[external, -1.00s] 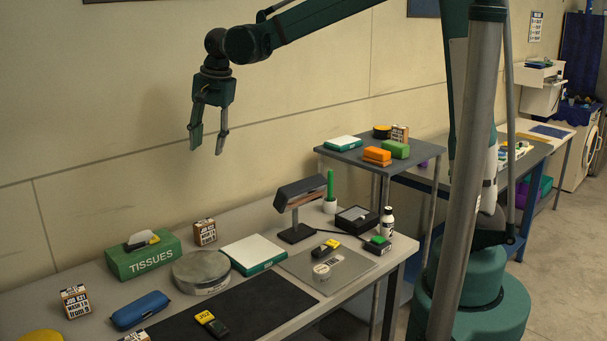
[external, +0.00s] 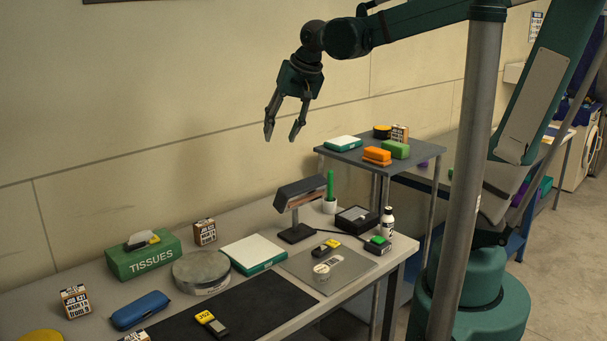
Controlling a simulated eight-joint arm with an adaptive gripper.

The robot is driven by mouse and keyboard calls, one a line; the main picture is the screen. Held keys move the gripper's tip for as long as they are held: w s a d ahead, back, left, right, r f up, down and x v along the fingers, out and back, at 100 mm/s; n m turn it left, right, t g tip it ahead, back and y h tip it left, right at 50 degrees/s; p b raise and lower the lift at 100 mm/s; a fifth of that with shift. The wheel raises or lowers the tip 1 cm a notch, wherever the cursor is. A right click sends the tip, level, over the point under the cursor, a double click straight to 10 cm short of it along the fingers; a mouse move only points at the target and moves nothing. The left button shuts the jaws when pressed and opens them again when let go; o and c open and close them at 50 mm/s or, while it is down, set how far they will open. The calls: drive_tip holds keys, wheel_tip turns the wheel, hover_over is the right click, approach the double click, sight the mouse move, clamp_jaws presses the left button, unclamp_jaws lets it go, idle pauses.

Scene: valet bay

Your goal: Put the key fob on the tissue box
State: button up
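The green tissue box (external: 143,259) stands on the bench at the left, with a white tissue showing at its top. A black fob with a yellow tag (external: 152,238) lies on top of the box beside the tissue. Another black fob with a yellow tag (external: 212,323) lies on the dark mat. The pictures do not tell which is the task's key fob. My gripper (external: 281,138) is open and empty, high above the bench, to the right of the tissue box.
A round grey tin (external: 201,271), a white-and-teal box (external: 253,253) and a blue case (external: 140,310) surround the dark mat (external: 255,311). A dark lamp-like stand (external: 296,233) rises below my gripper. A raised shelf (external: 350,156) holds several boxes at the right.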

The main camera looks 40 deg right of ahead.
drive_tip(key=s+d+f+n+t, duration=0.1)
drive_tip(key=s+d+f+n, duration=0.2)
drive_tip(key=s+d, duration=0.2)
drive_tip(key=s+d+f+n+t, duration=0.1)
drive_tip(key=s+d+f+n, duration=0.1)
drive_tip(key=s, duration=0.9)
drive_tip(key=d+f, duration=0.1)
drive_tip(key=d, duration=0.1)
drive_tip(key=shift+d+n+h, duration=0.35)
drive_tip(key=shift+n+h, duration=0.05)
drive_tip(key=shift+s+f, duration=0.1)
drive_tip(key=shift+f, duration=0.15)
